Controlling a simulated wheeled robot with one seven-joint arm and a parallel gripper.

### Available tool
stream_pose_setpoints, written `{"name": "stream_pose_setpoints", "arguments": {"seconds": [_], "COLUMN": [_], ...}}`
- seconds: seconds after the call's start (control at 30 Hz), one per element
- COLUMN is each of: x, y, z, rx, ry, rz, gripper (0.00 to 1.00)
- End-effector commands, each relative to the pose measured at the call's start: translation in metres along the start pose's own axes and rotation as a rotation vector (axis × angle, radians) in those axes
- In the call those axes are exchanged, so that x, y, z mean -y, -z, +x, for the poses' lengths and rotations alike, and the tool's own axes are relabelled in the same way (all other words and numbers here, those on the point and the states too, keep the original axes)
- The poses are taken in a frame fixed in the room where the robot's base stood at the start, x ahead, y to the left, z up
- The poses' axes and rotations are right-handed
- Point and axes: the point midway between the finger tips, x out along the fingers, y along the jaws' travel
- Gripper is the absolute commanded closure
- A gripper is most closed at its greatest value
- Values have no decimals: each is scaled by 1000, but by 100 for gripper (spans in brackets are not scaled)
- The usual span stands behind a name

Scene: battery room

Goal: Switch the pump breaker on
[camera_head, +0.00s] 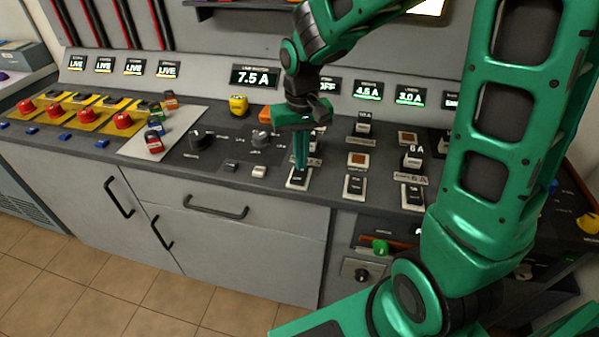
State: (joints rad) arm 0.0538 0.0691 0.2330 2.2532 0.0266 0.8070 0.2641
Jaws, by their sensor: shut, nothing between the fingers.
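My gripper (300,165) is shut and empty. It points down at the console, with its fingertips at a white-framed rocker switch (298,180) in the row of breakers. I cannot tell whether the tips touch it. Two similar white-framed switches, a middle one (355,187) and a right one (412,197), stand to the right. The display behind my gripper partly shows "OFF" (327,86); the displays to its right read 4.5 A (367,90) and 3.0 A (410,96). Which breaker is the pump's is too small to read. My wrist hides the label above the left switch.
Red knobs on yellow plates (123,120) stand at the left, under several LIVE displays (134,67). A black knob (201,140) and a 7.5 A display (255,77) are left of my gripper. A drawer handle (216,207) juts out from the cabinet front. Tiled floor (110,290) is clear.

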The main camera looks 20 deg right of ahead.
Motion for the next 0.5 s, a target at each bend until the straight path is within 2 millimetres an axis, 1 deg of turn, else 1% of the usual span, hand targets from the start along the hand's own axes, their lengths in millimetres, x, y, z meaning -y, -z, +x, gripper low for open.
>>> {"name": "stream_pose_setpoints", "arguments": {"seconds": [0.3, 0.5], "x": [0, 0], "y": [-1, 0], "z": [4, -6], "rx": [3, 1], "ry": [0, 0], "rz": [-1, 0], "gripper": [100, 100]}}
